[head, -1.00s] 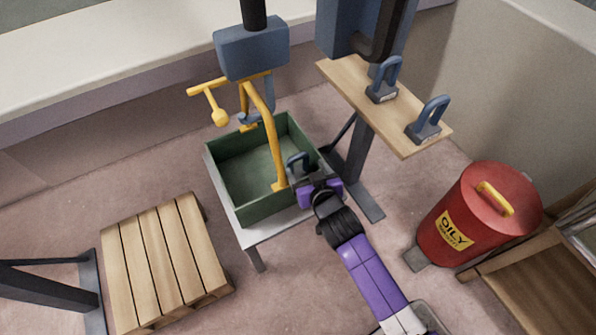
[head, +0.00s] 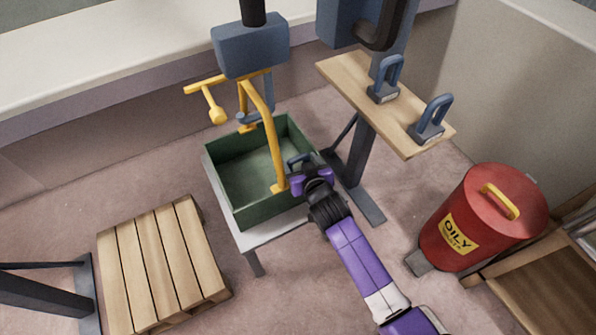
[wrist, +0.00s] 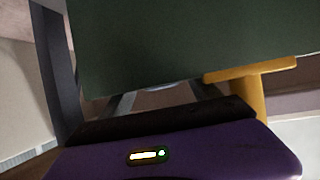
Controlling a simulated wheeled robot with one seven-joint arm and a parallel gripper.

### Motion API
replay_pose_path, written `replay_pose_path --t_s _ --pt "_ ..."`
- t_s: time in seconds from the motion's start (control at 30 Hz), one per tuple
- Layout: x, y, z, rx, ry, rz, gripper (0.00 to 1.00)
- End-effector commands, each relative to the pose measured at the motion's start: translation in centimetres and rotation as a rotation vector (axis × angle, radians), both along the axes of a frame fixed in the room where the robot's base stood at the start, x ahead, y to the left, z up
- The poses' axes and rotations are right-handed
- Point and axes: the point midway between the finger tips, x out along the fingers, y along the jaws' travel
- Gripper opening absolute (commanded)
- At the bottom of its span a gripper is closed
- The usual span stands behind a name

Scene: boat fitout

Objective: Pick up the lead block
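A dark block with a blue loop handle (head: 297,159) is at the right side of the green bin (head: 246,209) in the head view, partly hidden by my gripper; its body is mostly covered. My gripper (head: 303,171) is at the bin's right side, close to that handle. In the wrist view its two fingers (wrist: 162,98) stand apart, with a small pale blue-grey piece at the gap's far end; I cannot tell whether they touch it. Two similar blocks with blue handles, the left one (head: 384,88) and the right one (head: 430,123), stand on a wooden shelf.
A yellow bent bar (head: 267,130) rises at the bin, left of my gripper. The bin stands on a pale low table (head: 254,236). A wooden pallet (head: 165,262), a red oily-waste drum (head: 478,215) and the shelf (head: 345,83) surround it.

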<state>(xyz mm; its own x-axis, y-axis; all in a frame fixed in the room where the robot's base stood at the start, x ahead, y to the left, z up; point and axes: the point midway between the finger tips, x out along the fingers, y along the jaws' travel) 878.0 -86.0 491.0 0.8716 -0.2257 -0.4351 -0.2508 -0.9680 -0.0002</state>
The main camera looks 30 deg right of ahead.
Motion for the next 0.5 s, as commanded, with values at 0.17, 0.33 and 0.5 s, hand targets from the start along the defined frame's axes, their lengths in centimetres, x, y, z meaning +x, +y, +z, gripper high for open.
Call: replay_pose_path --t_s 0.17,0.33,0.5 --pt "-0.02 -0.01 0.01 0.000 0.000 0.000 0.14" --pt "0.26 -0.03 0.60 -0.003 -0.012 0.001 0.00" --pt "0.26 -0.02 0.73 -0.003 -0.012 0.001 0.00"
